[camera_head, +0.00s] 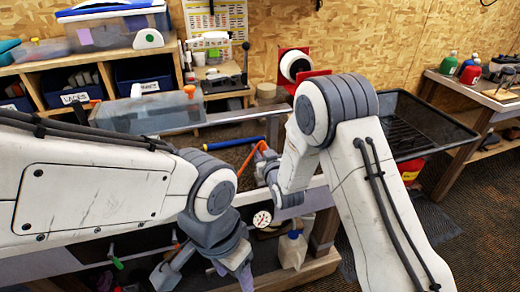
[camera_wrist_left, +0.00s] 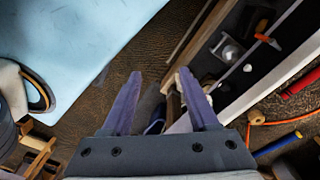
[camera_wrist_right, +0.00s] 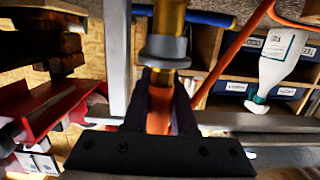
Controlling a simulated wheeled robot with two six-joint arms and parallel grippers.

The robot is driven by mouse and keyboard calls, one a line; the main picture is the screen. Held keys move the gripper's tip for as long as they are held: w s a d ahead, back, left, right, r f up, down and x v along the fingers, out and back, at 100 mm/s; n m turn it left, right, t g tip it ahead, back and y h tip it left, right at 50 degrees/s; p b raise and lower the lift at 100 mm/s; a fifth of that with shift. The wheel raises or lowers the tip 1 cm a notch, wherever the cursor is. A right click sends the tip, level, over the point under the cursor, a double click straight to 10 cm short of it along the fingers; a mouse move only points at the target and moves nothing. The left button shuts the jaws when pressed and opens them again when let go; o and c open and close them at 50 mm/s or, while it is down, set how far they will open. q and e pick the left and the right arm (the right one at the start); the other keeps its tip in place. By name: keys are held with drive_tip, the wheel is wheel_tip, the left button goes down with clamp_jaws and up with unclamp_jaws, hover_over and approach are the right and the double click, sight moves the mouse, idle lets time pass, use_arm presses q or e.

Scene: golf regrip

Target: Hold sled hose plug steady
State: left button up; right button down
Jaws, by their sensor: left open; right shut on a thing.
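In the right wrist view my right gripper (camera_wrist_right: 165,78) is shut on an orange piece (camera_wrist_right: 160,108), which looks like the hose plug. A grey collar (camera_wrist_right: 165,48) and a brass fitting (camera_wrist_right: 170,14) sit just beyond its fingertips. An orange hose (camera_wrist_right: 232,55) runs beside them. The hose also shows in the head view (camera_head: 247,157), near my right wrist, where the plug itself is mostly hidden. My left gripper (camera_wrist_left: 158,78) is open and empty, pointing down past the bench edge. It shows low in the head view (camera_head: 240,262).
A blue tube (camera_head: 236,143) lies on the bench behind the hose. A round gauge (camera_head: 262,218) is at the bench front. A clear bin (camera_head: 150,112) stands behind my left arm, and a black tray (camera_head: 405,130) is at the right. A white bottle (camera_wrist_right: 278,58) shows in the right wrist view.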

use_arm(q)
drive_tip(key=c, duration=0.4)
drive_tip(key=shift+w, duration=0.6)
drive_tip(key=c, duration=0.5)
drive_tip(key=shift+w+t, duration=0.5)
drive_tip(key=shift+w, duration=0.75)
clamp_jaws()
drive_tip(key=w+a+r+m+t+h, duration=0.15)
drive_tip(key=w+t, duration=0.25)
drive_tip(key=w, duration=1.2)
drive_tip(key=w+m+t+h, duration=0.15)
drive_tip(key=w+t, duration=0.35)
drive_tip(key=w, duration=1.2)
drive_tip(key=s+a+f+m+g+h, duration=0.1)
drive_tip(key=a+f+h, duration=0.1)
drive_tip(key=h, duration=0.1)
drive_tip(key=a+f+m+g+h, duration=0.1)
drive_tip(key=a+g+h, duration=0.1)
drive_tip(key=h, duration=0.1)
drive_tip(key=s+a+f+m+g+h, duration=0.1)
drive_tip(key=a+f+m+g+h, duration=0.1)
drive_tip(key=h, duration=0.2)
drive_tip(key=shift+s+a+f, duration=0.25)
drive_tip(key=shift+s+f, duration=0.1)
drive_tip(key=shift+s+a, duration=0.1)
drive_tip(key=shift+s, duration=0.15)
